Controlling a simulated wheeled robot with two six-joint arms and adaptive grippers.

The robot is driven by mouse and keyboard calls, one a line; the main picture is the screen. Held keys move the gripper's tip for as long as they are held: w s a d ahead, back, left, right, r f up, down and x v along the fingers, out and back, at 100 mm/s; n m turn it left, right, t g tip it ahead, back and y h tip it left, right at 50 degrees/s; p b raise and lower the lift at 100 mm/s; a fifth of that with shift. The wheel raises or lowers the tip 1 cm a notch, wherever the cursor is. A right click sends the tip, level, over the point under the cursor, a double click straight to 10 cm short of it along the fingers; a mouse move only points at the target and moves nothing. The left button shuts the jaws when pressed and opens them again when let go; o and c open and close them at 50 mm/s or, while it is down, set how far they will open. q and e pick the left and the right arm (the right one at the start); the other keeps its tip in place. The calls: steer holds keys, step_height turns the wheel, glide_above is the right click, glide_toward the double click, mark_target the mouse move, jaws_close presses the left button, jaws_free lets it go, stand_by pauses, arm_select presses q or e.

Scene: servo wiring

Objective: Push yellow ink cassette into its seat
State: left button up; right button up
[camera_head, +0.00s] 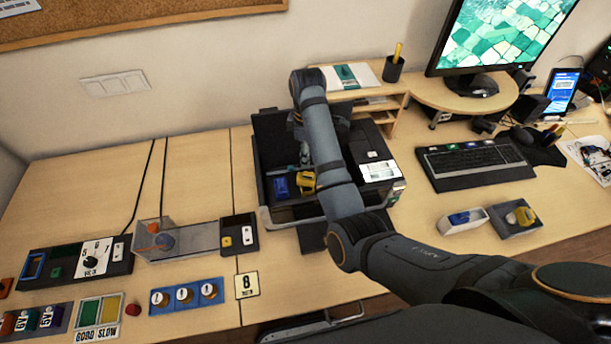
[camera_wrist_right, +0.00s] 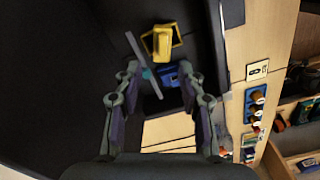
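The yellow ink cassette (camera_head: 306,182) is at the open black printer (camera_head: 271,142), to the right of a blue cassette (camera_head: 281,187). In the right wrist view the yellow cassette (camera_wrist_right: 161,42) lies at a thin yellow outline, looking slightly askew; how deep it sits I cannot tell. The blue cassette (camera_wrist_right: 171,76) is nearer to the fingers there. My right gripper (camera_wrist_right: 159,71) is open and empty, its two fingers apart, with the yellow cassette beyond the tips. In the head view my right arm partly hides the printer's inside. My left gripper is not in view.
A white tray (camera_head: 446,228) and a grey tray (camera_head: 505,230) with blue and yellow pieces stand at the right. A keyboard (camera_head: 472,163) lies behind them. A clear box (camera_head: 200,240) and switch panels stand left of the printer. The back left desk is clear.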

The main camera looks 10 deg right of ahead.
mark_target(307, 173)
step_height(307, 173, down, 5)
steer(key=b, duration=0.4)
steer(key=shift+s+r, duration=0.1)
steer(key=shift+f, duration=0.45)
step_height(307, 173, down, 4)
steer(key=shift+s+r+p, duration=0.1)
steer(key=shift+s+p, duration=0.05)
steer(key=shift+p, duration=0.4)
steer(key=shift+f, duration=0.3)
steer(key=shift+a, duration=0.1)
jaws_close()
steer(key=shift+r, duration=0.15)
